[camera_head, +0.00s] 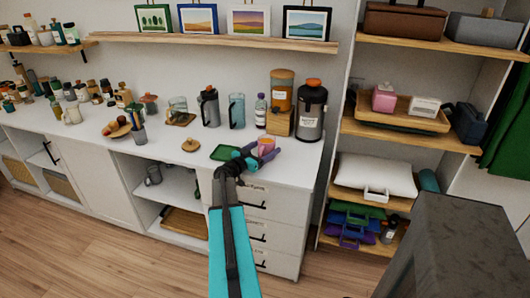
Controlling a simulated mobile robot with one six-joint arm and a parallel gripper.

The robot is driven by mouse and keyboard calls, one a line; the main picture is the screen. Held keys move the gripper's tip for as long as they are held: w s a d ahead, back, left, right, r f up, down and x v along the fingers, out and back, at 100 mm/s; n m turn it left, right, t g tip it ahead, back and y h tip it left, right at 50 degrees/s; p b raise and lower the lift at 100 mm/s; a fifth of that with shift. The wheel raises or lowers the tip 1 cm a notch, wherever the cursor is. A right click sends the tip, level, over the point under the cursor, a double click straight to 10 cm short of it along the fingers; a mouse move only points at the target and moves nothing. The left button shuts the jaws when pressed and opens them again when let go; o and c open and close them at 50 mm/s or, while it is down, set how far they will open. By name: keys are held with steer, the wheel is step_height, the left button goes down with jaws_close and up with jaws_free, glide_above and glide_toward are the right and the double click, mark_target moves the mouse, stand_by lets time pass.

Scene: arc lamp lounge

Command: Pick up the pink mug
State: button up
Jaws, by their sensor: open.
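The pink mug (266,144) stands near the front edge of the white counter (180,151), towards its right end. My arm reaches up from the bottom of the picture to it. My gripper (262,153) is open, with its fingers close around or just in front of the mug's lower part. The fingers and wrist hide the mug's base, and I cannot tell whether they touch it. The mug's handle is not clear.
A green tray (225,153) lies just left of my gripper. A wooden lid (191,145) is further left. Behind stand a white bottle (260,110), a blue pitcher (237,111) and a grey dispenser (311,110). A shelf unit (344,126) stands to the right.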

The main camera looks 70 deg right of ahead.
steer(key=shift+r, duration=0.1)
steer(key=c, duration=1.6)
steer(key=shift+w+r+p, duration=0.1)
steer(key=shift+r+p, duration=0.05)
steer(key=shift+p, duration=0.2)
